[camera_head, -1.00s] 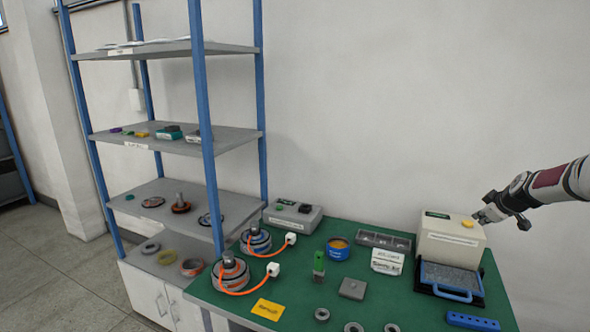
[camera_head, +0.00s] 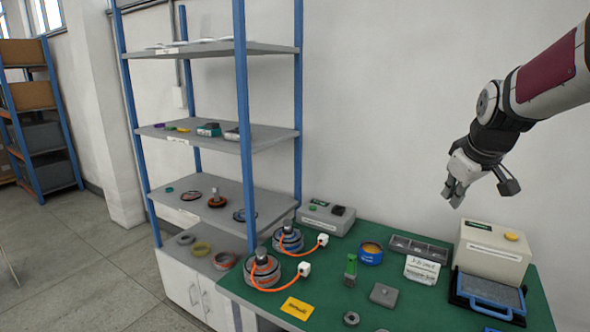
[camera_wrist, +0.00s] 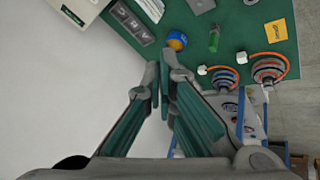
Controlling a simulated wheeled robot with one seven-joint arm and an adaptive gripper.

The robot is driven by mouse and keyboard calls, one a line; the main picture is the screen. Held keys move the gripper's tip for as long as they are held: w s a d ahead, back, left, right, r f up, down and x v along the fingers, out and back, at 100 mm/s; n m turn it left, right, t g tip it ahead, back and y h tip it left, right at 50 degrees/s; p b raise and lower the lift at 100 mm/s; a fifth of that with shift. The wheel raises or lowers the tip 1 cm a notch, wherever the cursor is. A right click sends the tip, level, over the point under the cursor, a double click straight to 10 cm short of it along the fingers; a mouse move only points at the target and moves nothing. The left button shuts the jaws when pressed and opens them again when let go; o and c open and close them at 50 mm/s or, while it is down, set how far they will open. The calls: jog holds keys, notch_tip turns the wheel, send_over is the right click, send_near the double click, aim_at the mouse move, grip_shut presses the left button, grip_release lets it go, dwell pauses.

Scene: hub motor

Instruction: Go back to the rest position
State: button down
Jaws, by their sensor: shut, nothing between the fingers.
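My gripper (camera_head: 456,188) hangs in the air above the back right of the green workbench, up and to the left of the beige box (camera_head: 494,253) with the yellow button. Its fingers point down and are closed together with nothing between them, as the wrist view (camera_wrist: 160,88) also shows. My arm comes in from the upper right. On the green bench top (camera_head: 405,311) stand two hub motors (camera_head: 289,238) (camera_head: 262,270) with orange cables. The wrist view shows the motors at the right.
A blue-framed shelf unit (camera_head: 240,95) with grey shelves stands left of the bench. A blue tin (camera_head: 371,254), a green bottle (camera_head: 351,268), a compartment tray (camera_head: 417,249), a card, a yellow label (camera_head: 297,308) and a blue-handled case (camera_head: 488,297) are on the bench. The air around my gripper is clear.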

jog(key=s+a+r+m, duration=0.2)
jog(key=s+a, duration=0.8)
jog(key=s, duration=0.5)
jog(key=s+a+f+m, duration=0.1)
jog(key=s+a+f, duration=0.1)
jog(key=s, duration=0.5)
jog(key=s+a+f+m+g+y, duration=0.1)
jog(key=s+a+f, duration=0.1)
jog(key=s, duration=0.6)
jog(key=shift+a+y, duration=0.3)
jog(key=shift+a, duration=0.2)
jog(key=shift+r, duration=0.1)
